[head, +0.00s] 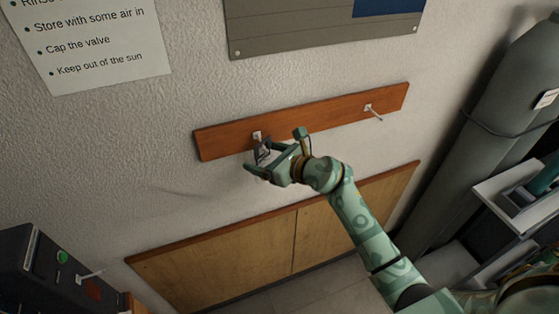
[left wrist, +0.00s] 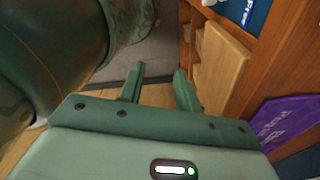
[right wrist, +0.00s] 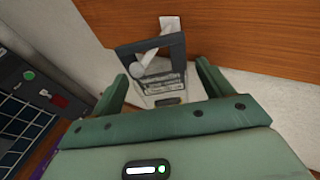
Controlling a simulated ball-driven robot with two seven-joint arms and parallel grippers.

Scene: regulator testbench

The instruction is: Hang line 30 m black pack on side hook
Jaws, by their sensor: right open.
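A small pack (head: 263,151) with a dark frame-like top hangs at the left hook (head: 257,135) of the wooden rail. In the right wrist view the white peg (right wrist: 152,57) passes through the opening of the pack's dark frame (right wrist: 125,54); its lower part is pale with grey bands. My right gripper (head: 273,152) is open, its fingers on either side of the pack, apart from it in the right wrist view (right wrist: 163,86). My left gripper (left wrist: 158,80) is open and empty in the left wrist view. The pack's lettering is too small to read.
The rail (head: 320,118) has a bare right hook (head: 370,110). A dark unit (head: 35,270) at lower left carries a pale peg (head: 90,274). A low wooden cabinet (head: 250,250) stands below, and a grey cylinder (head: 470,130) at right. A purple item (left wrist: 285,122) shows in the left wrist view.

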